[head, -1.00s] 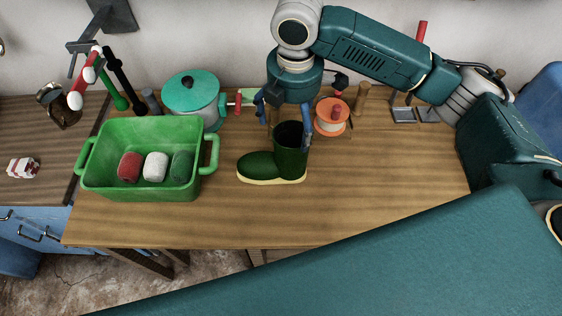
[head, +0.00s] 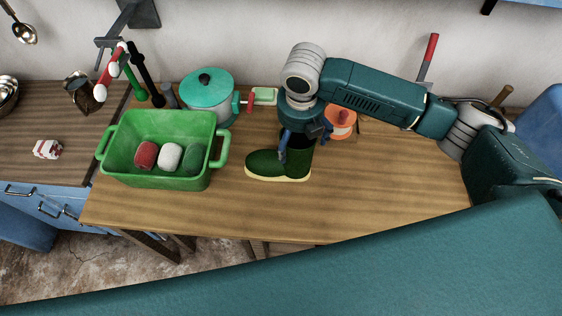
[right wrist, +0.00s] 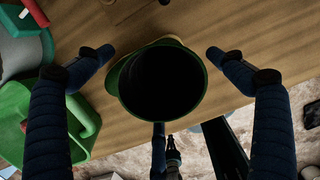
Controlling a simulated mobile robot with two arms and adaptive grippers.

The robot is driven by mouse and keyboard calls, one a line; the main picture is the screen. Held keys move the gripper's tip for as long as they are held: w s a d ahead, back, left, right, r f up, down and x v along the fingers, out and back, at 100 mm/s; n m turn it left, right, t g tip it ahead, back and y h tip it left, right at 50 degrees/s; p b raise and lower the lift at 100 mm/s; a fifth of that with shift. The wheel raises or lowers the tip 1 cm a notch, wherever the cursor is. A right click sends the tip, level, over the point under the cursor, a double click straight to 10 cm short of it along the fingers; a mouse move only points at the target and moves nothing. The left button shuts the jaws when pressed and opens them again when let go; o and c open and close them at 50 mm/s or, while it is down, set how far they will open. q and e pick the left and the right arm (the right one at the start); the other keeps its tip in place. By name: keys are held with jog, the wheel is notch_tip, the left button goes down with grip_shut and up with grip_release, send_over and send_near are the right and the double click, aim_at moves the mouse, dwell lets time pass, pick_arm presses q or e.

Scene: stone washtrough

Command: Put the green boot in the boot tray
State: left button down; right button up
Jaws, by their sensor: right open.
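The green boot (head: 265,165) with a pale yellow sole stands upright on the wooden table, toe to the left. My right gripper (head: 303,143) is low over its shaft, open, with one finger in front of the shaft in the head view. In the right wrist view the boot's dark round opening (right wrist: 162,85) lies between the spread fingers of the gripper (right wrist: 158,54), with gaps on both sides. The only tray-like container in view is a green tub with two handles (head: 150,181), left of the boot. My left gripper is out of view.
An orange spool-like object (head: 341,124) is close behind my right gripper. The table right of the boot is clear.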

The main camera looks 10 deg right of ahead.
aim_at(298, 146)
jog(key=f, duration=0.1)
jog(key=f+p, duration=0.1)
jog(key=f, duration=0.1)
jog(key=f+p, duration=0.1)
jog(key=shift+w+d+f, duration=0.15)
jog(key=shift+w+d, duration=0.05)
jog(key=shift+w, duration=0.15)
jog(key=shift+w+f, duration=0.1)
jog(key=shift+f, duration=0.35)
jog(key=shift+d, duration=0.1)
jog(key=c, duration=2)
jog(key=shift+r, duration=0.1)
jog(key=shift+c, duration=0.2)
notch_tip(298, 146, up, 19)
jog(key=b, duration=0.4)
jog(key=shift+w+f, duration=0.1)
jog(key=shift+f, duration=0.1)
jog(key=shift+r, duration=0.65)
jog(key=shift+c, duration=0.3)
